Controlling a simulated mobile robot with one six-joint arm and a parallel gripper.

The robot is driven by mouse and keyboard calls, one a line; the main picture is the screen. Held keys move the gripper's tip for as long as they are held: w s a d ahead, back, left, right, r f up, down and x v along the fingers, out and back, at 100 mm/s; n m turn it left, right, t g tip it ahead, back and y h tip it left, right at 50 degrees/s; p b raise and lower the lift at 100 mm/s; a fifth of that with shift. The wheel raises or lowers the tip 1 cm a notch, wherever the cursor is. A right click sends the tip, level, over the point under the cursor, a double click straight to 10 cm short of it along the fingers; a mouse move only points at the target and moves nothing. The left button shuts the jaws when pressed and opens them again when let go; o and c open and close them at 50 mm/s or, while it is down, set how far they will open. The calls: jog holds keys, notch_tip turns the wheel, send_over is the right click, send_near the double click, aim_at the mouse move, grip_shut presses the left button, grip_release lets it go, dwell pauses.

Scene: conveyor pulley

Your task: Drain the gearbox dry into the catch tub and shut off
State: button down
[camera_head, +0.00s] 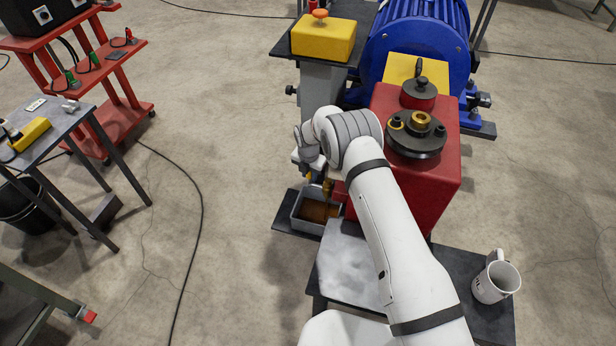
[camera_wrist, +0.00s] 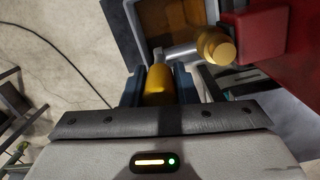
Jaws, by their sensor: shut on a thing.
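The red gearbox (camera_head: 442,190) stands right of my arm, with a black round flange and brass centre on top. A brass drain valve (camera_wrist: 215,46) juts from its lower left side, with a grey lever stem ending in a yellow handle (camera_wrist: 158,82). My gripper (camera_wrist: 159,88) is shut on that yellow handle, one dark finger on each side. In the head view my gripper (camera_head: 312,172) is above the catch tub, partly hidden by my wrist. The grey catch tub (camera_head: 296,220) holds brown oil and also shows in the wrist view (camera_wrist: 125,38). I cannot tell whether oil is flowing.
A blue motor (camera_head: 425,35) and a yellow box (camera_head: 323,40) stand behind. A white mug (camera_head: 495,280) sits at the front right on a dark plate. A grey bench (camera_head: 60,125) and a red cart (camera_head: 35,42) stand left. Floor between is clear except a cable.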

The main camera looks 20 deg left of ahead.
jog(key=shift+w+f+g+b, duration=0.1)
jog(key=shift+w+g+b, duration=0.3)
jog(key=shift+b, duration=0.5)
jog(key=shift+s, duration=0.1)
jog(key=c, duration=1.1)
grip_release()
jog(key=shift+c, duration=0.2)
notch_tip(320, 180, up, 8)
jog(key=shift+b, duration=0.95)
